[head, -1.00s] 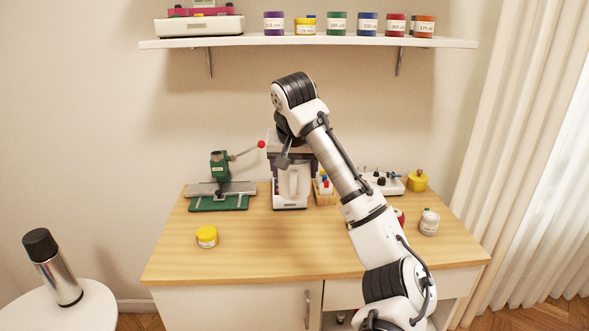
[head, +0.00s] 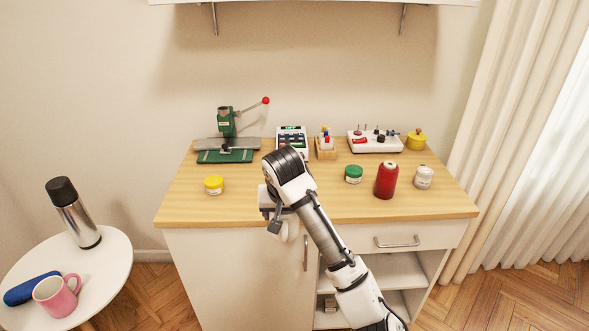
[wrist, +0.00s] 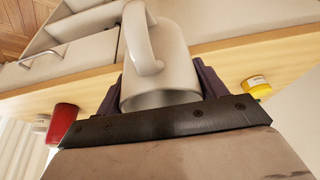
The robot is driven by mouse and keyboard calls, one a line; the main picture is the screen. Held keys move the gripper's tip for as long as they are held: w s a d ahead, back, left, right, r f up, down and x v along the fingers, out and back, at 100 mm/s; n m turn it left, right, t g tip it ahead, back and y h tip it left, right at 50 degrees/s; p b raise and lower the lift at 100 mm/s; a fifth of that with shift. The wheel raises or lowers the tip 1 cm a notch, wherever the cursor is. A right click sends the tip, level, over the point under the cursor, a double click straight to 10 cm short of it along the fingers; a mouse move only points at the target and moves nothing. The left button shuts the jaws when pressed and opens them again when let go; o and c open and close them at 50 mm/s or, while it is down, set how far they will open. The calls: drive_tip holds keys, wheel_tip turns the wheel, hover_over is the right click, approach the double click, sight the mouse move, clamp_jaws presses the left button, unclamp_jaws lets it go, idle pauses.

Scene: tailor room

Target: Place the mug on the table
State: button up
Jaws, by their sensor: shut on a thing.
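A white mug (wrist: 178,60) fills the middle of the wrist view, with its handle toward the camera. My gripper (wrist: 160,88) is shut on it, with dark fingers on both sides of its body. In the head view the mug (head: 290,229) shows only partly beneath my gripper (head: 276,217), in front of the cabinet's front edge. A round white table (head: 112,268) stands at the lower left, apart from my gripper. A pink mug (head: 55,297) stands on it.
The round table also bears a steel flask (head: 76,217) and a blue case (head: 30,289). The wooden worktop (head: 245,198) holds a yellow jar (head: 213,185), a green press (head: 226,130), a red cylinder (head: 386,181) and other items. The round table's right part is clear.

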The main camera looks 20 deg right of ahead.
drive_tip(key=s+a+f+n, duration=0.1)
drive_tip(key=s+a+f, duration=0.3)
drive_tip(key=f, duration=1.2)
drive_tip(key=s+a+f+n, duration=0.1)
drive_tip(key=s+a+f, duration=0.3)
drive_tip(key=f, duration=1.3)
drive_tip(key=s+a+f+n+y, duration=0.1)
drive_tip(key=s+a+f, duration=0.3)
drive_tip(key=a+f, duration=0.5)
wheel_tip(320, 180, down, 8)
drive_tip(key=shift+s+f, duration=0.2)
drive_tip(key=shift+s, duration=0.2)
drive_tip(key=shift+d, duration=0.15)
